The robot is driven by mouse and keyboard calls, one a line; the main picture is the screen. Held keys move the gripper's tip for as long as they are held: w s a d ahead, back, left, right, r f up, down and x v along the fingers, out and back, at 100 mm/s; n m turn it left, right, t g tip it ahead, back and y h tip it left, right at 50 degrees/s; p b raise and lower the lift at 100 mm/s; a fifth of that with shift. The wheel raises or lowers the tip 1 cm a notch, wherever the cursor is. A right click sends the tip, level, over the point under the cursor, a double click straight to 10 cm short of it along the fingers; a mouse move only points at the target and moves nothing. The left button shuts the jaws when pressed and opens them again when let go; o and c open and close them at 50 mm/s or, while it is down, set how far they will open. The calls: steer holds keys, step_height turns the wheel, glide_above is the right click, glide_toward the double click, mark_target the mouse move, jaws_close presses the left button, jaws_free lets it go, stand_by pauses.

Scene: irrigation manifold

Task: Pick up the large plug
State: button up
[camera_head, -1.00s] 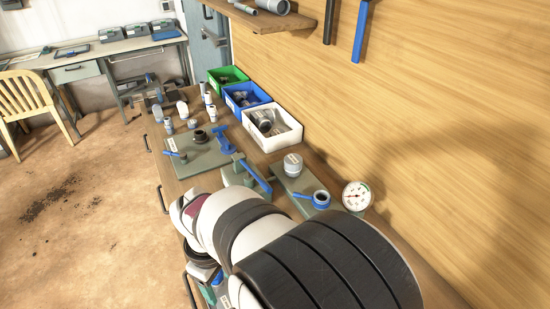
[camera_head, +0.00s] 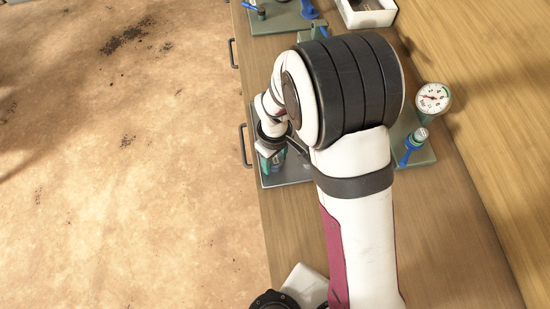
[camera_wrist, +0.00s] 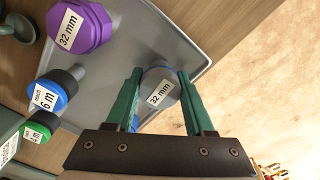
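A grey plug (camera_wrist: 160,92) with a white "32 mm" label lies between my fingers in the wrist view, near the edge of a grey tray (camera_wrist: 165,38). My gripper (camera_wrist: 160,74) has its two green fingers apart, one on each side of this plug; they cover its sides, and contact cannot be made out. A larger-looking purple plug (camera_wrist: 80,27), also labelled "32 mm", stands at the upper left. In the head view my gripper (camera_head: 270,158) is over the tray (camera_head: 292,172), mostly hidden by my arm.
A pressure gauge (camera_head: 432,97) and a blue-handled valve (camera_head: 410,146) stand right of my arm on the bench (camera_head: 440,220). A white bin (camera_head: 370,16) is at the back. A white object (camera_head: 305,285) lies at the front. Open floor is left.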

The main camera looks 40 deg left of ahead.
jaws_close()
